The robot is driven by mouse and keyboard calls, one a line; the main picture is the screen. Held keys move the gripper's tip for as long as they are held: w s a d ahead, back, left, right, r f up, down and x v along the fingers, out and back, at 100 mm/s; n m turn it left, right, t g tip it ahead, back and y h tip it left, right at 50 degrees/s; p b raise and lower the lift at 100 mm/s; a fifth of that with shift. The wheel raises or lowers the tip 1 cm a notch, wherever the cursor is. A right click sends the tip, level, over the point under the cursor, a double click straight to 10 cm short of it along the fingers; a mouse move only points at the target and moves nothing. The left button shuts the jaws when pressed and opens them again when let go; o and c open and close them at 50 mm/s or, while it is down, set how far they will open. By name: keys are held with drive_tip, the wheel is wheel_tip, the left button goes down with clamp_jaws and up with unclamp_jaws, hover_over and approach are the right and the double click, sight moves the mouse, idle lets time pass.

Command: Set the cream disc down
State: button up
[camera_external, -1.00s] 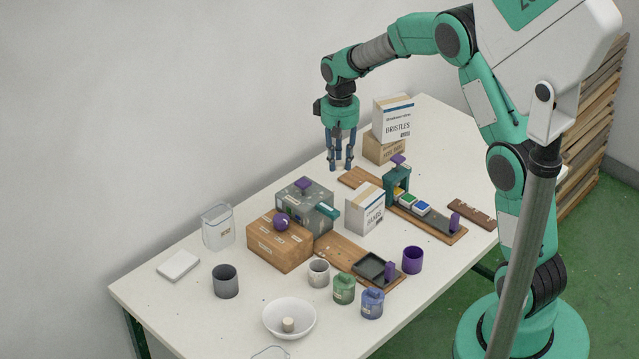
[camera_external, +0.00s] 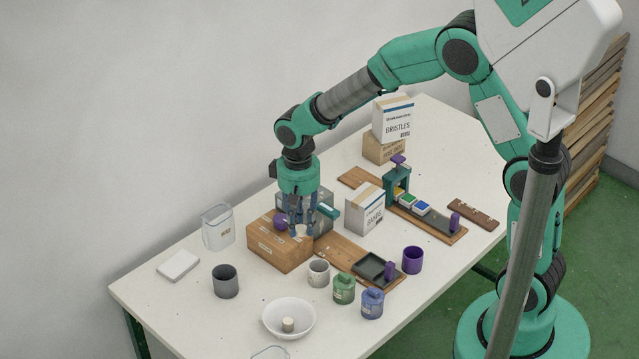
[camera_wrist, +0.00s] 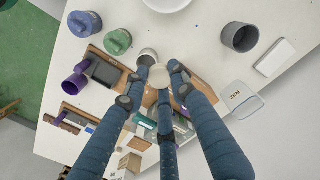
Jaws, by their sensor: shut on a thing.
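My gripper (camera_external: 300,228), with blue fingers, is shut on the cream disc (camera_wrist: 160,77). The disc sits between the fingertips in the wrist view. I cannot tell the exact height above the things below. The fingers hide part of the disc and of the grey case behind.
A grey cup (camera_external: 319,273), green jar (camera_external: 344,289), blue jar (camera_external: 372,303) and white bowl (camera_external: 289,319) stand toward the front. A wooden board with a dark tray (camera_external: 375,266) lies right of the gripper. Bare table (camera_external: 190,305) shows at the front left.

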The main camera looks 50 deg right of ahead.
drive_tip(key=f, duration=0.5)
drive_tip(key=a+f, duration=0.1)
drive_tip(key=f, duration=0.4)
drive_tip(key=s+f, duration=0.1)
drive_tip(key=f, duration=0.5)
drive_tip(key=shift+a, duration=0.2)
drive_tip(key=shift+r, duration=0.1)
drive_tip(key=shift+w, duration=0.1)
drive_tip(key=b, duration=0.2)
hover_over(252, 275)
drive_tip(key=shift+w+f, duration=0.15)
drive_tip(key=shift+f, duration=0.6)
drive_tip(key=shift+f+b, duration=0.45)
drive_tip(key=shift+f, duration=1.3)
drive_tip(key=shift+f, duration=0.15)
